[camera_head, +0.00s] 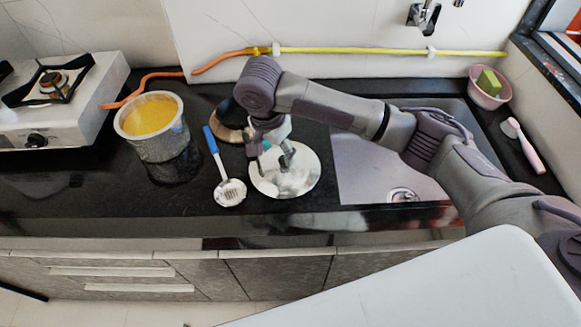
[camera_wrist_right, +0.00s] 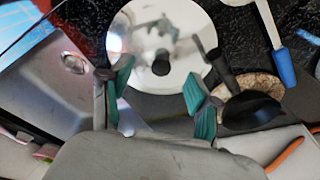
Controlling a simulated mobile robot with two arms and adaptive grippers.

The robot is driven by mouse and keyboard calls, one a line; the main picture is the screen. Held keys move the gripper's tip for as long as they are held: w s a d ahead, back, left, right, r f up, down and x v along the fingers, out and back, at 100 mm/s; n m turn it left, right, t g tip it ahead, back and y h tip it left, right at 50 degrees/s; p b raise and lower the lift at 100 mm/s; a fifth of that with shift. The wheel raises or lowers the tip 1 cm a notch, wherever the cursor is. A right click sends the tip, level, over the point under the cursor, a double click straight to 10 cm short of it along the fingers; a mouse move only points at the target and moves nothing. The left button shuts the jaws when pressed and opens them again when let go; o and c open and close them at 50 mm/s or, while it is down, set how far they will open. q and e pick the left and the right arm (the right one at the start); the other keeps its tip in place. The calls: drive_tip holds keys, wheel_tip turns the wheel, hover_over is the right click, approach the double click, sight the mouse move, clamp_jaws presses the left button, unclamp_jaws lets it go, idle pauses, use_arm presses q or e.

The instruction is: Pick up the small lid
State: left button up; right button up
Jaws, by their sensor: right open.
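The small lid (camera_head: 300,178) is a round, shiny metal disc lying flat on the black counter. In the right wrist view the lid (camera_wrist_right: 185,30) has a dark knob (camera_wrist_right: 160,68) at its middle. My right gripper (camera_head: 270,152) is over the lid, its fingers pointing down. In the right wrist view my right gripper (camera_wrist_right: 158,78) is open, with teal pads apart and the knob showing between them. I cannot tell the exact height of the fingertips above the lid. My left gripper is not in view.
A blue-handled skimmer (camera_head: 230,191) lies just left of the lid. A brown round item (camera_head: 226,122) behind is partly hidden by my arm. A pot with yellow contents (camera_head: 150,118) stands farther left, near the stove (camera_head: 50,120). The sink (camera_head: 365,175) is to the right.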

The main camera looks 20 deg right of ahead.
sight(281, 160)
drive_tip(key=shift+w+a+f, duration=0.2)
drive_tip(key=shift+w+f, duration=0.4)
drive_tip(key=shift+f, duration=0.35)
drive_tip(key=shift+w+d+f, duration=0.25)
drive_tip(key=shift+d+f, duration=0.25)
drive_tip(key=shift+f, duration=0.1)
drive_tip(key=shift+w+d+f, duration=0.15)
drive_tip(key=shift+d+f, duration=0.35)
drive_tip(key=shift+f, duration=0.1)
drive_tip(key=shift+w+d+f, duration=0.15)
drive_tip(key=shift+d+f, duration=0.35)
drive_tip(key=shift+f, duration=0.1)
drive_tip(key=shift+w+d+f, duration=0.1)
drive_tip(key=shift+w+f, duration=0.05)
drive_tip(key=shift+f, duration=0.55)
drive_tip(key=shift+a, duration=0.35)
drive_tip(key=shift+a+r, duration=0.1)
drive_tip(key=shift+r, duration=0.05)
drive_tip(key=shift+c, duration=0.5)
drive_tip(key=shift+s, duration=0.25)
drive_tip(key=shift+c, duration=2.7)
drive_tip(key=c, duration=0.5)
clamp_jaws()
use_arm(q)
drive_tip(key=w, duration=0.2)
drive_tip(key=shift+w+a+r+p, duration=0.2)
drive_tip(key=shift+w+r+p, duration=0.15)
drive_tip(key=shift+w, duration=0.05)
use_arm(e)
drive_tip(key=shift+d, duration=0.2)
